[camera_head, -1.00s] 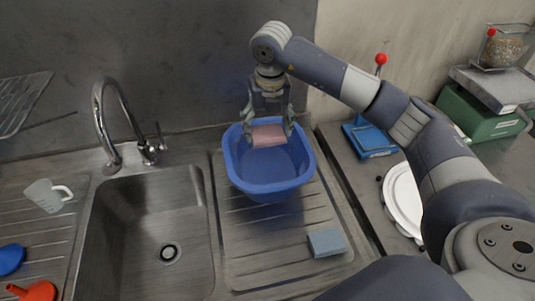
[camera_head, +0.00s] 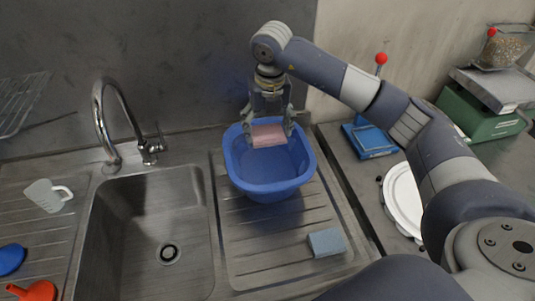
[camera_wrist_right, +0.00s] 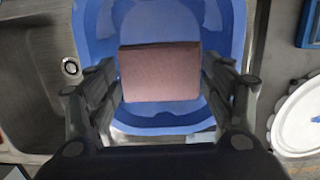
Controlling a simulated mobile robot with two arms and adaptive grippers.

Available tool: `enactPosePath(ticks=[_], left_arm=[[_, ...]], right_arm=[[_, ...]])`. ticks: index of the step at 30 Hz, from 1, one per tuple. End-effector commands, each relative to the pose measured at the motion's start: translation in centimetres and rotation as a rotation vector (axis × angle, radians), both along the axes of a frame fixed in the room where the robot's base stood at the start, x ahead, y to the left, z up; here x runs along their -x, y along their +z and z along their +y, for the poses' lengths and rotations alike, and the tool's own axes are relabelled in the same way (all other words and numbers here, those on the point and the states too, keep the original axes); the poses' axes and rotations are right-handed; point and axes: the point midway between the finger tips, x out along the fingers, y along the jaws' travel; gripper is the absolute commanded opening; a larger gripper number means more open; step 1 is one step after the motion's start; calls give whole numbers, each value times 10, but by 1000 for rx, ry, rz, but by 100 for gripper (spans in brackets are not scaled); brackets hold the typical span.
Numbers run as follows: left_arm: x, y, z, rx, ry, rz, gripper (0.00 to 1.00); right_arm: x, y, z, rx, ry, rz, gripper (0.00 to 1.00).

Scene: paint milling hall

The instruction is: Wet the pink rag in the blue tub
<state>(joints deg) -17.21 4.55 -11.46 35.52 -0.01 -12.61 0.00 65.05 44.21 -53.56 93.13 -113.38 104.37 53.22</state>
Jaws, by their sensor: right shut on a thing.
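The blue tub (camera_head: 268,182) stands on the ribbed drainboard right of the sink in the head view. It also fills the middle of the right wrist view (camera_wrist_right: 160,118). The pink rag (camera_head: 268,135) is a folded pad held between the fingers of my right gripper (camera_head: 268,130), over the back part of the tub's opening. In the right wrist view the rag (camera_wrist_right: 160,72) lies between the two fingers, with the tub's inside behind it. I cannot tell whether the rag touches anything in the tub, or whether there is water. My left gripper is not in view.
The sink (camera_head: 155,230) and tap (camera_head: 118,120) are left of the tub. A light blue sponge (camera_head: 327,242) lies in front of it. A white jug (camera_head: 47,195) and orange funnel (camera_head: 35,291) are far left. A white plate (camera_head: 404,198) and green scale (camera_head: 482,118) are right.

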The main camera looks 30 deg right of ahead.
Motion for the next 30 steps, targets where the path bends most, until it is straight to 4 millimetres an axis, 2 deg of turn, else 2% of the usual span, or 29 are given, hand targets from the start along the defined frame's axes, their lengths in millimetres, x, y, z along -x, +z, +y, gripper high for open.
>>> enactPosePath(ticks=[14, 27, 30], left_arm=[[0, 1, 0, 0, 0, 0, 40], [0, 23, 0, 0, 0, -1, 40], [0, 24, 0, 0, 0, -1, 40]], right_arm=[[0, 1, 0, 0, 0, -1, 55], [0, 39, 0, -1, 0, -1, 55], [0, 41, 0, 0, 0, 0, 55]])
